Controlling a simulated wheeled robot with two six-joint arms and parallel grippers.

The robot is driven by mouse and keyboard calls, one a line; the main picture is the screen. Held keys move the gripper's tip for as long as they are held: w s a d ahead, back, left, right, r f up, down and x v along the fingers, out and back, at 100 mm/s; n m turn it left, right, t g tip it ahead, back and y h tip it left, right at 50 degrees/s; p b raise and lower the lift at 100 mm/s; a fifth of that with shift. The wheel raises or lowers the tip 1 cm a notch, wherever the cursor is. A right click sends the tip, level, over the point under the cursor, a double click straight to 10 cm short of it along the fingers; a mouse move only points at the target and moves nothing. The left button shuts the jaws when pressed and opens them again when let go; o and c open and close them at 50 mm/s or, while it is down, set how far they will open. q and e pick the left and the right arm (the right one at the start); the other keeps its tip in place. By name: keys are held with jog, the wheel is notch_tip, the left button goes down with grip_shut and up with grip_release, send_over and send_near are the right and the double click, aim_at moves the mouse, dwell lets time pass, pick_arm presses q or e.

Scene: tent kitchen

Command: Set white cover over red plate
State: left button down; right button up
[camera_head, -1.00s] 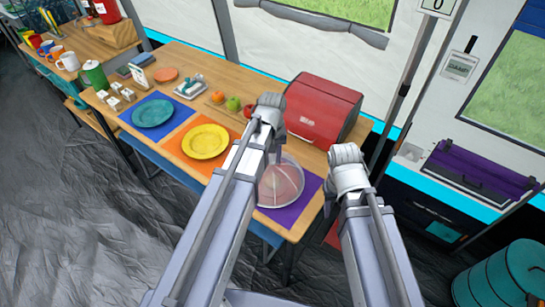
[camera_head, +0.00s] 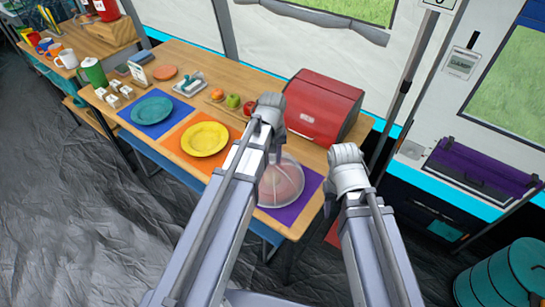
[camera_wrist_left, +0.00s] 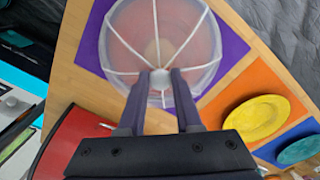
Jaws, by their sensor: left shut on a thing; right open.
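The white cover (camera_wrist_left: 118,42) is a see-through dome with white ribs. The red plate shows as a pink-red disc (camera_wrist_left: 185,25) through it, on the purple mat (camera_wrist_left: 233,47). In the head view the cover (camera_head: 291,192) lies over the plate on the purple mat (camera_head: 312,184), partly behind my left arm. My left gripper (camera_wrist_left: 164,80) is shut on the cover at its top middle. I cannot tell if the cover's rim touches the mat. My right gripper (camera_head: 330,205) is open and empty, mostly hidden by its own arm, near the table's right end.
A yellow plate (camera_head: 205,139) on an orange mat and a teal plate (camera_head: 152,111) on a blue mat lie to the left. A red bread box (camera_head: 322,105) stands behind the cover.

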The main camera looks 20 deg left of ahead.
pick_arm(q)
jog(key=shift+f+b, duration=0.5)
jog(key=shift+f, duration=0.05)
jog(key=c, duration=0.5)
grip_release()
jog(key=shift+r, duration=0.15)
notch_tip(320, 180, up, 8)
jog(key=p, duration=0.8)
jog(key=shift+f, duration=0.2)
